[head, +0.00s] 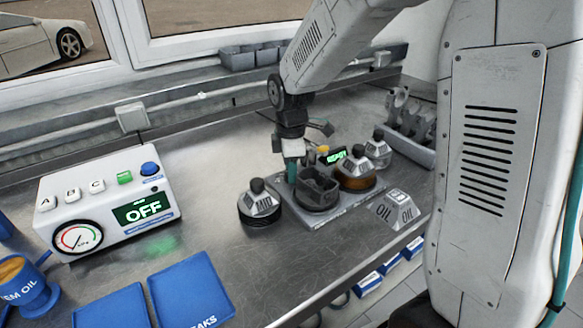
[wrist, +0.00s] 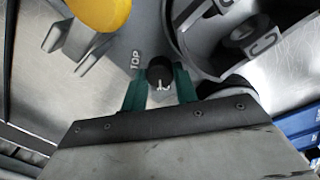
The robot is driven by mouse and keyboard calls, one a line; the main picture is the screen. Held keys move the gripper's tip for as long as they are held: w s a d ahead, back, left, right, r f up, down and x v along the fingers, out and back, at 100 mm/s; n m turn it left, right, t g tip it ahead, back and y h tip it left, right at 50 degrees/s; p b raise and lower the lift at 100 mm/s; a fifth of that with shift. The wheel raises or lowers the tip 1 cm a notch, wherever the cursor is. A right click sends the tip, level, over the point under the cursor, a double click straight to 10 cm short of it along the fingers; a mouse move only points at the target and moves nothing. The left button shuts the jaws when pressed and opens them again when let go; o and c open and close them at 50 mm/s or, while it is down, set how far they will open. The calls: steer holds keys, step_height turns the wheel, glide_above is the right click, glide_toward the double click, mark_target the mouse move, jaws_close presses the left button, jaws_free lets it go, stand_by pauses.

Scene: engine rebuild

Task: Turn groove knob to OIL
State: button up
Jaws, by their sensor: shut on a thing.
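My gripper (head: 291,172) points down at the left back of a grey fixture plate (head: 345,207), beside a dark grey piston (head: 317,192). In the wrist view, its two green fingers (wrist: 160,80) are closed on the sides of a small round black knob (wrist: 159,69). The knob carries a short white pointer mark on the side toward the gripper body. The knob is hidden in the head view.
A round canister marked MID (head: 260,205) stands left of the plate, and an amber-based canister (head: 356,171) stands right of the piston. A READY display (head: 333,157) is behind. An OIL block (head: 398,211) is at front right.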

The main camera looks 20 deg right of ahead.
steer(key=o, duration=1)
steer(key=shift+r, duration=0.1)
step_height(320, 180, up, 8)
steer(key=shift+f, duration=0.15)
